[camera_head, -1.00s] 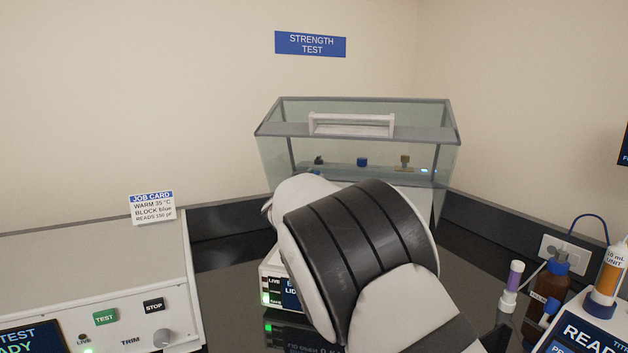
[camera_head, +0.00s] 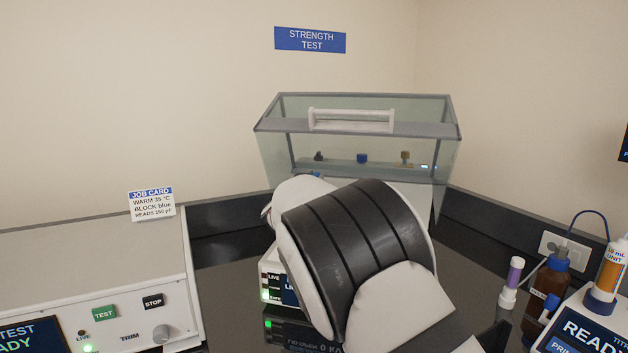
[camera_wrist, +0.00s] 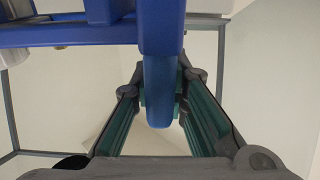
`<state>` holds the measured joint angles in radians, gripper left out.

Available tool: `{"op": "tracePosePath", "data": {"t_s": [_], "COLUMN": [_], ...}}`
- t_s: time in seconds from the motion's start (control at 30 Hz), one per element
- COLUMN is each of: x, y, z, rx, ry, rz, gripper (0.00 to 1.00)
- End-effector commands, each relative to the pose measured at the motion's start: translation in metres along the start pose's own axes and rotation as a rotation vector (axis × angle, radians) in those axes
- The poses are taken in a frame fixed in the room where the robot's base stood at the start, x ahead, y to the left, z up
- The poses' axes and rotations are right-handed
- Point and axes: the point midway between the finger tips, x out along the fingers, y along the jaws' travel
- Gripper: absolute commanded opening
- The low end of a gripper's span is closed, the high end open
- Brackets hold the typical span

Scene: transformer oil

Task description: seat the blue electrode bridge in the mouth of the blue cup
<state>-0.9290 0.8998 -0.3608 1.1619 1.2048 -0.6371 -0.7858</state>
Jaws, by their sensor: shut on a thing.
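In the wrist view the blue electrode bridge (camera_wrist: 160,30) fills the top of the picture, with a blue bar to the left and a stem pointing down. Metal electrode parts show on its left side. My gripper (camera_wrist: 162,85) is shut on the stem, between its two green-lined fingers. In the head view my arm hides the gripper and most of what lies in front of the tank. The mouth of the blue cup is not clearly visible, so I cannot tell how the bridge sits relative to it.
A clear tank (camera_head: 290,150) with a white handle (camera_head: 352,121) stands at the back. Dark, blue (camera_head: 362,158) and tan (camera_head: 406,157) blocks show through its glass. A tester console (camera_head: 95,280) is at left; a brown bottle (camera_head: 545,283) and purple-capped vial (camera_head: 511,284) are at right.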

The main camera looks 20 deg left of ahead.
Motion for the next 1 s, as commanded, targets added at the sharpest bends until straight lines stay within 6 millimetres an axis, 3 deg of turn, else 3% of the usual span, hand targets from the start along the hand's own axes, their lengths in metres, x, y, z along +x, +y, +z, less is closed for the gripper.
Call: {"op": "tracePosePath", "data": {"t_s": [1.0], "x": [0.0], "y": [0.0], "z": [0.017], "rx": [-0.001], "ry": [0.006], "rz": [0.001], "gripper": [0.0]}}
